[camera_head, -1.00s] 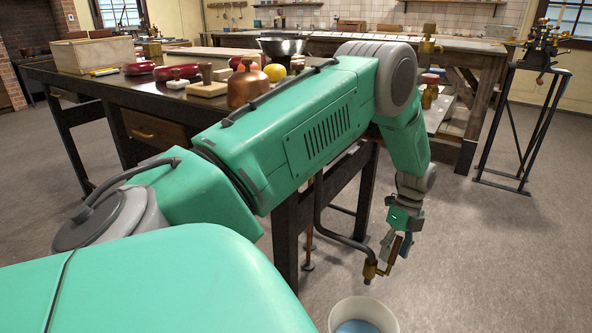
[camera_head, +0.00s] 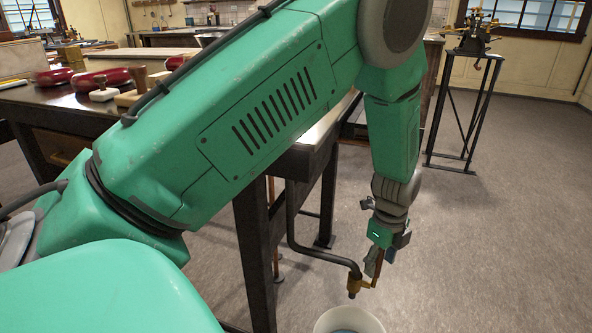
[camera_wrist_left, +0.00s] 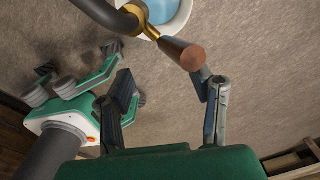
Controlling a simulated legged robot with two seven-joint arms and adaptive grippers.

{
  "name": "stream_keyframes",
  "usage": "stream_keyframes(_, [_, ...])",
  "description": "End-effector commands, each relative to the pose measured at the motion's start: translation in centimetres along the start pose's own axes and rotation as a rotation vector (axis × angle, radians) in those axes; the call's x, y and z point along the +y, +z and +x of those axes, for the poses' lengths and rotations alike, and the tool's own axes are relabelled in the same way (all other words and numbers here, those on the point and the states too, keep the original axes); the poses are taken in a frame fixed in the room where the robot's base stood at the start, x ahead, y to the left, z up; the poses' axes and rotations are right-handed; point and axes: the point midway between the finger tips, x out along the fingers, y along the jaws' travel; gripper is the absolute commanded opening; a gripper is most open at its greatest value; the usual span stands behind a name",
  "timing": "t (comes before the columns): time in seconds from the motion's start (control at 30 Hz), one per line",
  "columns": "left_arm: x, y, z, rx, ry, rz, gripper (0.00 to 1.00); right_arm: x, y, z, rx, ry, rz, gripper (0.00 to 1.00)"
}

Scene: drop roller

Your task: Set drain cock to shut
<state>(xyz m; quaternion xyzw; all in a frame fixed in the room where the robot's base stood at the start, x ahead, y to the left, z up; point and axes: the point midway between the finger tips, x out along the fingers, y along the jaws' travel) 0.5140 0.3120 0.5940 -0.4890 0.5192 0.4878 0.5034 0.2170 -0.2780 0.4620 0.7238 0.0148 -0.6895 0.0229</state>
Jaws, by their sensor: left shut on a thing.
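The drain cock (camera_head: 355,284) is a brass fitting at the low end of a dark bent pipe (camera_head: 318,256). Its brass lever slants up and right in the head view and ends in a brown wooden handle (camera_wrist_left: 183,53). My left gripper (camera_head: 375,262) is at this handle, shut on it, with a finger on each side in the left wrist view. The fingers partly hide the handle in the head view. A white bucket (camera_head: 322,322) stands below the cock with blue inside. It also shows in the left wrist view (camera_wrist_left: 184,18). My right gripper is not in view.
A dark workbench (camera_head: 40,108) with red and wooden items stands at the left, partly behind my left arm. Its leg (camera_head: 256,255) is close to the pipe. A metal stand (camera_head: 462,110) bears a brass device at the back right. The floor right of my gripper is clear.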

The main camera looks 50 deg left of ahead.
Motion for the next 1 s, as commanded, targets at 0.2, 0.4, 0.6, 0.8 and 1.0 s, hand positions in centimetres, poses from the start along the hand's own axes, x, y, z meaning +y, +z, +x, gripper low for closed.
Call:
stream_keyframes(0.2, [-0.3, 1.1, -5.3, -0.013, -0.015, -0.013, 0.38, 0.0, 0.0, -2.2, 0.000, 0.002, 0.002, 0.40])
stream_keyframes(0.4, [-0.4, 1.2, -9.0, -0.008, -0.013, -0.010, 0.38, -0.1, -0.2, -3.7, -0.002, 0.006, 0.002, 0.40])
stream_keyframes(0.6, [0.6, 0.7, -10.5, -0.014, 0.000, -0.056, 0.38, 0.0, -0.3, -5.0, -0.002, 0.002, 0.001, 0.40])
stream_keyframes(0.8, [3.0, 0.2, -7.2, -0.032, -0.010, -0.236, 0.38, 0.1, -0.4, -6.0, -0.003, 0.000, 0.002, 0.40])
stream_keyframes(1.0, [6.0, 0.0, -4.4, -0.039, -0.021, -0.414, 0.38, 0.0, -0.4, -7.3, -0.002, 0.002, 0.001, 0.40])
